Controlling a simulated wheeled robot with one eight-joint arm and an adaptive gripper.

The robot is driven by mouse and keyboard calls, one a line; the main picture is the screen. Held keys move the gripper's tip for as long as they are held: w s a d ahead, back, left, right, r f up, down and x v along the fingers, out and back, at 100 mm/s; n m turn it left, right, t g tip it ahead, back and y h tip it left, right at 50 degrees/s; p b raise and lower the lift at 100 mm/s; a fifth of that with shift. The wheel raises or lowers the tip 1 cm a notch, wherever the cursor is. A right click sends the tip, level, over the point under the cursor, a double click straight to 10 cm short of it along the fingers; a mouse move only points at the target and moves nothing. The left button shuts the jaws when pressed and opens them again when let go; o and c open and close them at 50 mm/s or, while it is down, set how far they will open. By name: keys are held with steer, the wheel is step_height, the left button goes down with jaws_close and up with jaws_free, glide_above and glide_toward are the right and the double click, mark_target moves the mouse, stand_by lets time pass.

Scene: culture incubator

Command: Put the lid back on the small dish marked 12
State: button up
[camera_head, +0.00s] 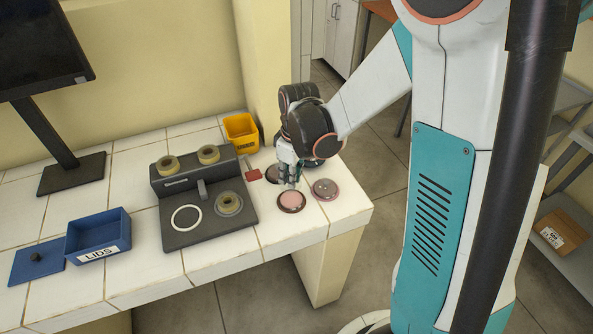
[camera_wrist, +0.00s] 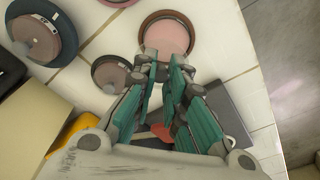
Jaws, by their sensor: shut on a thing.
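My gripper (camera_head: 290,184) points down over the right end of the bench, among several small round dishes. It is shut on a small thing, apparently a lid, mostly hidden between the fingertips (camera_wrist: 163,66). A pink dish with a brown rim (camera_head: 291,201) is just in front of the fingertips; in the wrist view this dish (camera_wrist: 167,36) shows its flat pink face beyond them. A greyish-pink dish (camera_head: 325,189) sits to its right. Another dish (camera_head: 272,174) is behind left of the gripper. In the wrist view two dishes (camera_wrist: 38,40) (camera_wrist: 113,73) have covered, knobbed tops. I cannot read the number 12.
A dark station (camera_head: 208,236) with several ring-shaped pieces stands left of the dishes. The bench edge is close on the right.

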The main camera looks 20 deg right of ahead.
steer(key=shift+s+d+r+n, duration=0.15)
steer(key=shift+r+n, duration=0.2)
steer(key=shift+n, duration=0.45)
steer(key=shift+s+r+n, duration=0.3)
steer(key=shift+r+n, duration=0.15)
steer(key=shift+n, duration=0.95)
steer(key=shift+f+b, duration=2.5)
steer(key=shift+f, duration=0.6)
steer(key=shift+f+b, duration=0.2)
steer(key=shift+b, duration=0.15)
steer(key=o, duration=1.3)
steer(key=shift+c, duration=0.2)
steer(key=shift+r, duration=0.2)
